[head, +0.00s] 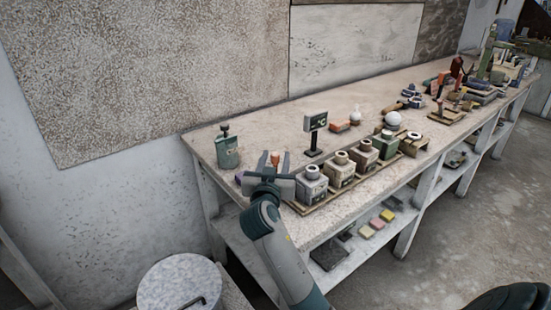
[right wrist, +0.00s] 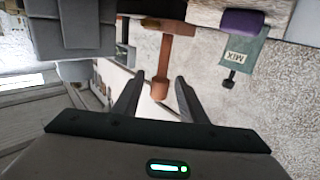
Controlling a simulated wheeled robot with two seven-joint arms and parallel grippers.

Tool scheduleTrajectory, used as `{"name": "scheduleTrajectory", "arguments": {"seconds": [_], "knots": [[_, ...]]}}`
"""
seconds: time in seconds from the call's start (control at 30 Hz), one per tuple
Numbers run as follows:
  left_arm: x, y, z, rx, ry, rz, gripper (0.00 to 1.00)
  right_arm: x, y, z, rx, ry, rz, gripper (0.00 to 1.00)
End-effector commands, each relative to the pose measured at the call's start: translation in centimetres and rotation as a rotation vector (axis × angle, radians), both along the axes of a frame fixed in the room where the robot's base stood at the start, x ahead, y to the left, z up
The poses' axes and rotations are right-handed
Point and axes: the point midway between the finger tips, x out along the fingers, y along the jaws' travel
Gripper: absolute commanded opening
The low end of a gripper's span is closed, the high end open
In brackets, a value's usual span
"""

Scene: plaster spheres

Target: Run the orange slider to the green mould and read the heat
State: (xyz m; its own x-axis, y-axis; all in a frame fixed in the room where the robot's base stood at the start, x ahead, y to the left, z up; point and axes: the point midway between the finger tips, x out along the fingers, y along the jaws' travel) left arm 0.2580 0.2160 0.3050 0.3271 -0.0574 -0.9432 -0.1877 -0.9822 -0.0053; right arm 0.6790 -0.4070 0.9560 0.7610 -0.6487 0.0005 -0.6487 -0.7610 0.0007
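The orange slider (head: 275,158) stands at the left end of the row of moulds. In the right wrist view its orange knob (right wrist: 160,88) shows between my fingers, with a gap on each side. My right gripper (head: 269,163) is open around the knob; its fingers (right wrist: 158,98) look apart from it. My left gripper is not in view.
A green canister (head: 228,152) stands at the bench's left end; its MIX label (right wrist: 236,57) shows in the right wrist view, beside a purple object (right wrist: 243,21). An orange block (head: 340,127) and a white sphere (head: 392,119) sit behind the row.

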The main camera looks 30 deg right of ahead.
Motion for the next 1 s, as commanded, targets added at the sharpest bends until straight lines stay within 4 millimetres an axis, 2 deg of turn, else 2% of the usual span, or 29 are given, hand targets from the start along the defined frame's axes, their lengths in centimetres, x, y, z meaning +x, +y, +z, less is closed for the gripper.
{"name": "scheduleTrajectory", "arguments": {"seconds": [0.03,0.13,0.17,0.37,0.63,0.93,0.97,1.0], "knots": [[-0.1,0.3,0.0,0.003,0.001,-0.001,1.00,0.0,0.0,0.0,0.000,0.000,0.000,0.27],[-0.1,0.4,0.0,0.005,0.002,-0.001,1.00,0.0,0.0,0.0,0.000,0.000,0.000,0.03],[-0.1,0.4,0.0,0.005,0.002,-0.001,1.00,0.0,0.0,0.0,0.000,0.000,0.000,0.00],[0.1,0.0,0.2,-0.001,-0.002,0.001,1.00,0.1,-0.6,0.0,0.000,0.001,-0.001,0.00],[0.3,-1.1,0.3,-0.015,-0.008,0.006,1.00,0.4,-4.6,0.0,0.001,0.000,-0.002,0.00],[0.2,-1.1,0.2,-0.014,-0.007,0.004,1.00,0.4,-4.8,0.0,0.001,0.000,-0.001,0.00],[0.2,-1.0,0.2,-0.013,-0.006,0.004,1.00,0.4,-4.8,0.0,0.001,0.000,-0.001,0.27],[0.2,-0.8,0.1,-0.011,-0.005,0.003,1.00,0.4,-4.8,0.0,0.001,0.001,-0.001,0.36]]}}
